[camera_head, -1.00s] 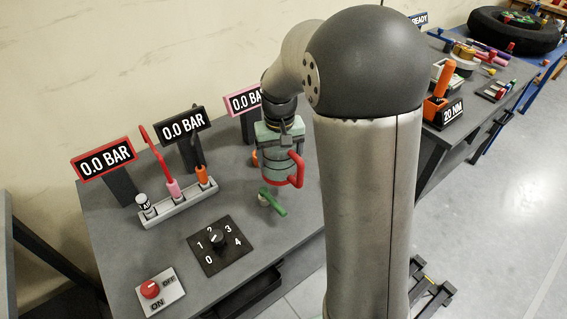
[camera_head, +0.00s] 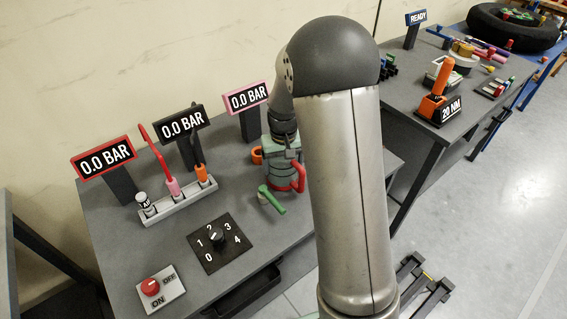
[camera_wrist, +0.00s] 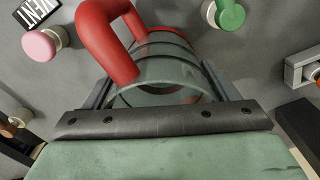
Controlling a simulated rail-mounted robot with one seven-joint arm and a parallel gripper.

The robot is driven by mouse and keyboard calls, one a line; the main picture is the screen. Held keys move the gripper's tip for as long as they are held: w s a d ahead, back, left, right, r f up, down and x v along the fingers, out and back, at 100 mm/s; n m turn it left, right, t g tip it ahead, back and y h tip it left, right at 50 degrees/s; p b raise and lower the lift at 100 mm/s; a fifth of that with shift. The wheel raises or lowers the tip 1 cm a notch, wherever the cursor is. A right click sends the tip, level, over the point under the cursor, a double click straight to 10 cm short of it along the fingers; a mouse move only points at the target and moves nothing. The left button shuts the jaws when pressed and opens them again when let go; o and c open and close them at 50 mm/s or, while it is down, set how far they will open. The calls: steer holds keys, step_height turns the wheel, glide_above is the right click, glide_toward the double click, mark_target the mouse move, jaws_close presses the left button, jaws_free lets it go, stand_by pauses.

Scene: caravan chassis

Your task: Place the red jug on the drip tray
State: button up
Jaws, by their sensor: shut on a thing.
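The red jug (camera_head: 287,176) has a clear, greyish body with a red handle and red trim. In the wrist view the red jug (camera_wrist: 165,72) lies between my two fingers, its rim towards the camera and its red handle at upper left. My gripper (camera_head: 284,155) is shut on its body; the fingers also show in the wrist view (camera_wrist: 163,92). The jug is near the bench's right part, behind the green-handled valve. Whether its base touches the bench is unclear. I cannot pick out the drip tray; my arm hides part of that area.
A green-handled valve (camera_head: 272,200) stands in front of the jug, and an orange part (camera_head: 256,155) is close on its left. Gauge signs (camera_head: 249,97) stand behind. A rack with coloured handles (camera_head: 178,203), a dial (camera_head: 217,240) and a red switch (camera_head: 150,287) are further left.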

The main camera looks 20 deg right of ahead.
steer(key=o, duration=1)
steer(key=shift+f, duration=0.1)
step_height(320, 180, up, 12)
steer(key=s+a+r, duration=0.2)
steer(key=s+a, duration=0.1)
steer(key=s, duration=0.8)
steer(key=shift+s, duration=0.4)
steer(key=shift+n, duration=0.4)
steer(key=s+f, duration=0.1)
steer(key=s, duration=0.3)
steer(key=s+a+f, duration=0.1)
steer(key=s, duration=0.8)
steer(key=shift+s+a+f, duration=0.4)
steer(key=c, duration=0.4)
steer(key=shift+s+f, duration=0.15)
steer(key=shift+s, duration=0.15)
steer(key=c, duration=0.9)
